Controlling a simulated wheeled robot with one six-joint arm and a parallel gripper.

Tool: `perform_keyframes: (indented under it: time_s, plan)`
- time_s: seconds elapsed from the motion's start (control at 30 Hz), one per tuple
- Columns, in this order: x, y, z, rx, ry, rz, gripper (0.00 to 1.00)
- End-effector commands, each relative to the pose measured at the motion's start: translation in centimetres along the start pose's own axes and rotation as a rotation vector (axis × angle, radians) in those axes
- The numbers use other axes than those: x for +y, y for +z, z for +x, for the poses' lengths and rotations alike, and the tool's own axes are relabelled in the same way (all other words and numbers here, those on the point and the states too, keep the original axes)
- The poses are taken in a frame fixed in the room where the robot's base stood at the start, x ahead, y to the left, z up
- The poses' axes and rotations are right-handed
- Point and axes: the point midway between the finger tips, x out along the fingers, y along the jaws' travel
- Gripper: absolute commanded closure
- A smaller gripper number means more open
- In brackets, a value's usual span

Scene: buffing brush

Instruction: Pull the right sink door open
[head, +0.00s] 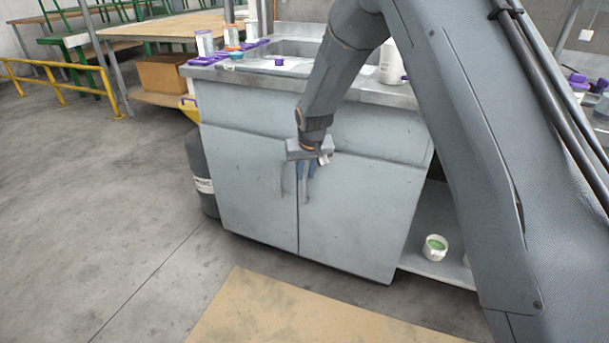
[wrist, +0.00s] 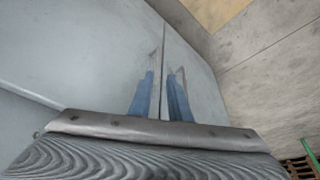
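The grey sink cabinet has two shut doors side by side. The right door (head: 355,228) has a thin vertical handle (head: 306,190) near the middle seam, partly hidden by my fingers. The left door (head: 250,190) has its own handle (head: 283,180). My gripper (head: 307,172) is at the upper end of the right handle, pointing at the cabinet. In the wrist view, its two blue fingers (wrist: 162,95) are apart on either side of the door seam, with the right door (wrist: 85,50) filling the left. Contact with the handle cannot be told.
The steel sink top (head: 285,72) above holds bottles and purple items. A dark cylinder (head: 202,170) stands left of the cabinet. An open shelf with a white cup (head: 435,247) is at the right. A tan mat (head: 290,312) lies on the floor in front. The left floor is clear.

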Motion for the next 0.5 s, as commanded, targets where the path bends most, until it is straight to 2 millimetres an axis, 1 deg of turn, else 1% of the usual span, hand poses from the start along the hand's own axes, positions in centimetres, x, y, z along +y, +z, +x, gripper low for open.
perform_keyframes:
  time_s: [0.1, 0.23, 0.5]
  plan:
    - [0.5, -0.5, 0.8, 0.007, 0.004, 0.005, 0.83]
    - [0.7, -0.5, 2.1, 0.008, 0.005, 0.006, 0.83]
    - [0.7, -0.5, 6.3, 0.007, 0.004, 0.005, 0.83]
